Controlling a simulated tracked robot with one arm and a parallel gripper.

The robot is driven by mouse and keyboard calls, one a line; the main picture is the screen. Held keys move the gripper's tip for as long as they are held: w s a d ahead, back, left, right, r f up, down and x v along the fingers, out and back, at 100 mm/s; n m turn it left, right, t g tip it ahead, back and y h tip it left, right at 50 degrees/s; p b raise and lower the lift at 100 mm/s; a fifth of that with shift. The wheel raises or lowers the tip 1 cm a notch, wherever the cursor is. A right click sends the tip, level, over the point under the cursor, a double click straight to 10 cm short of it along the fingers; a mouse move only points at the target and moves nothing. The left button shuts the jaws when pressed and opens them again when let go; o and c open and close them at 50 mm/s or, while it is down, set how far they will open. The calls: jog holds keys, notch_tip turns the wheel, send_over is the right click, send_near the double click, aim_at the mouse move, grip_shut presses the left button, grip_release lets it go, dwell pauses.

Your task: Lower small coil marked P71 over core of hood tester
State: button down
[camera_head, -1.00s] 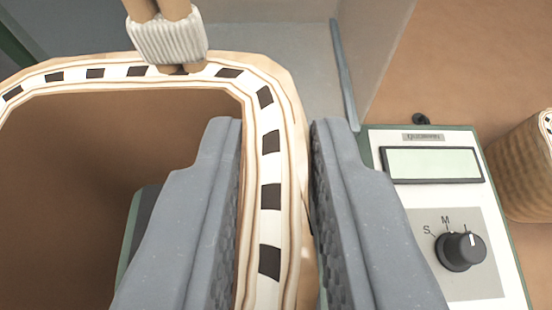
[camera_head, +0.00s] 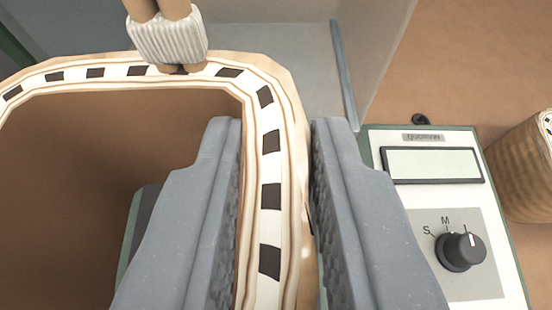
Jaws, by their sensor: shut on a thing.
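A coil (camera_head: 270,145) with a cream wall and a black-and-white dashed band fills the left and middle of the view. Its wide opening shows brown inner walls. Two tan leads bound with white cord rise at its far side. My gripper (camera_head: 276,150) is shut on the coil's right wall, one grey finger inside the opening and one outside. No marking P71 can be read. The tester's panel (camera_head: 500,255), with a pale display and a knob marked S and M, is to the right. The core cannot be made out; the coil may hide it.
A grey hood-like enclosure (camera_head: 275,65) stands behind the coil, with an upright edge (camera_head: 343,75) right of centre. Another wound coil (camera_head: 518,170) stands on the brown surface (camera_head: 480,60) at the right edge. A green-edged part shows low at left beside my finger.

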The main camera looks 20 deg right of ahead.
jog(key=shift+f, duration=0.1)
jog(key=shift+f, duration=0.35)
jog(key=shift+f+b, duration=0.3)
jog(key=shift+f, duration=0.05)
jog(key=shift+f, duration=0.75)
jog(key=shift+f+b, duration=0.75)
jog(key=shift+f, duration=0.5)
jog(key=shift+f, duration=0.65)
jog(key=shift+f+b, duration=0.25)
jog(key=shift+b, duration=0.1)
dwell(0.5)
jog(key=shift+f, duration=0.45)
jog(key=shift+f, duration=0.25)
